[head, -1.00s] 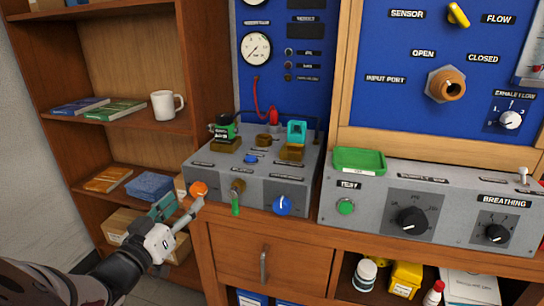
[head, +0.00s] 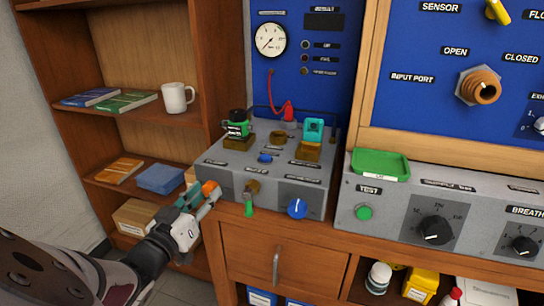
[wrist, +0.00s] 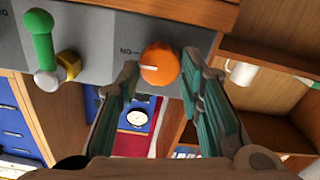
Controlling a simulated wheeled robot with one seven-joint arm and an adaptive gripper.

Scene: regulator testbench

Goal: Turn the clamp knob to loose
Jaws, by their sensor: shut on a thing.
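An orange round knob (head: 209,187) sits at the left end of the front face of the small grey console (head: 272,190). Its label is too small or hidden to read, so I cannot confirm it is the clamp knob. My gripper (head: 204,195) reaches it from the lower left and partly covers it. In the wrist view, the orange knob (wrist: 160,68) lies between the two teal fingertips of my gripper (wrist: 161,76), which is shut on it. The knob's short white mark points left there.
A green-handled lever (head: 249,203) and a blue knob (head: 298,208) are right of the orange knob on the same face. A wooden shelf (head: 120,112) with a white mug (head: 177,97) stands at the left. A drawer handle (head: 276,265) juts out below.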

